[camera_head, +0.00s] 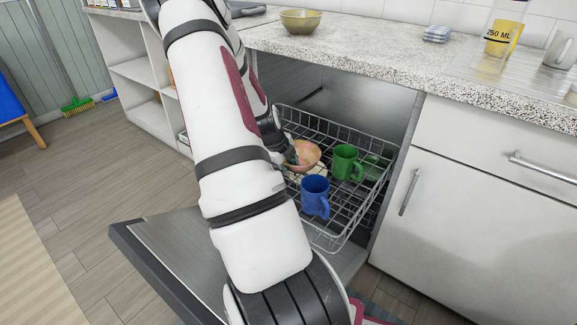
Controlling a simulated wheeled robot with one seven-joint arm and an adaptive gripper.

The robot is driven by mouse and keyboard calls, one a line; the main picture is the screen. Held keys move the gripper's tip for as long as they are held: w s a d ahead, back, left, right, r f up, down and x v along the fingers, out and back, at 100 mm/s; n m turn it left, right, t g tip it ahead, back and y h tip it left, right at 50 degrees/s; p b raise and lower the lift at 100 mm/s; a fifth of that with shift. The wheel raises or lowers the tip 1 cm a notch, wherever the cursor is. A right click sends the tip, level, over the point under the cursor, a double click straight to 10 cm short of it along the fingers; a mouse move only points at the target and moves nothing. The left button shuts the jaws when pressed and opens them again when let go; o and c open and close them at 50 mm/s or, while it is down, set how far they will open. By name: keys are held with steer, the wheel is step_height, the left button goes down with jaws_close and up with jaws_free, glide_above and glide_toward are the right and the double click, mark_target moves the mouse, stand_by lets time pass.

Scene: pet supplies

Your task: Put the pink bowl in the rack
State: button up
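The pink bowl (306,153), pinkish-orange, is at the left side of the dishwasher's wire rack (347,235). It looks tilted, with its inside partly showing. I cannot tell whether it rests on the wires or is held just above them. My gripper (291,153) is at the bowl's left rim, its dark fingers partly hidden by my arm. The fingertips are too small and covered to show whether they are closed on the rim. A blue mug (315,196) and a green mug (346,162) stand in the rack in front of and right of the bowl.
The dishwasher door (165,255) is folded down below my arm. The counter (370,52) above holds a yellowish bowl (300,21), a measuring cup (502,35) and a light mug (559,49). A closed white cabinet (480,190) borders the rack on the right.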

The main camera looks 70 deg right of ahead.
steer(key=p+v, duration=0.4)
steer(key=v, duration=0.7)
steer(key=w+a+r+n+t+y, duration=0.15)
steer(key=w+a+r+n, duration=0.3)
steer(key=a, duration=0.45)
steer(key=w+a+r+n+t+y, duration=0.1)
steer(key=w+a+r+n+y, duration=0.1)
steer(key=w+a+r+n, duration=0.45)
steer(key=s+a+r+n+y, duration=0.15)
steer(key=a+n, duration=0.25)
steer(key=a, duration=0.4)
steer(key=a+r+n, duration=0.3)
steer(key=a+n, duration=0.1)
steer(key=a, duration=0.3)
steer(key=s+a+r+n, duration=0.3)
steer(key=s+a+n, duration=0.5)
steer(key=s+n, duration=0.1)
steer(key=s+a+r+n, duration=0.3)
steer(key=s+a+n, duration=0.4)
steer(key=s+n, duration=0.2)
steer(key=shift+a+r+n+g, duration=0.35)
steer(key=shift+a+r+n, duration=0.05)
steer(key=shift+n, duration=0.7)
